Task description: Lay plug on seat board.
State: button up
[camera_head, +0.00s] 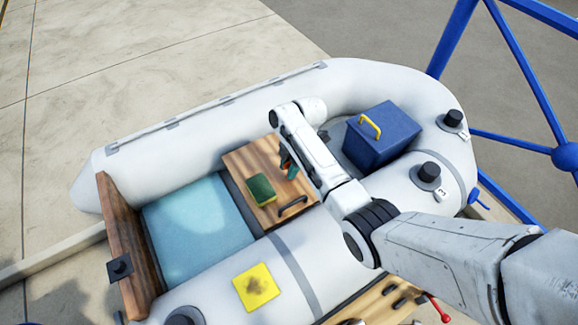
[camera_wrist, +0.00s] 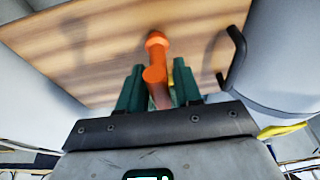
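An orange plug (camera_wrist: 155,75), with a rounded knob at its far end, sits between the two green fingers of my gripper (camera_wrist: 158,92). The fingers appear closed on its sides. The wooden seat board (camera_wrist: 95,45) lies beyond the plug in the wrist view; contact between them cannot be told. In the head view the seat board (camera_head: 240,163) spans the boat, and my gripper (camera_head: 288,168) is over its right part. The plug cannot be made out clearly there.
A green sponge (camera_head: 261,190) and a dark handle (camera_head: 293,206) are on the board. A blue box (camera_head: 382,138) with a yellow handle stands to the right. The inflatable tube (camera_head: 210,110) borders the board. The board's far left part looks clear.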

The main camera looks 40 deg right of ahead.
jog(key=shift+o, duration=1.2)
jog(key=shift+r, duration=0.15)
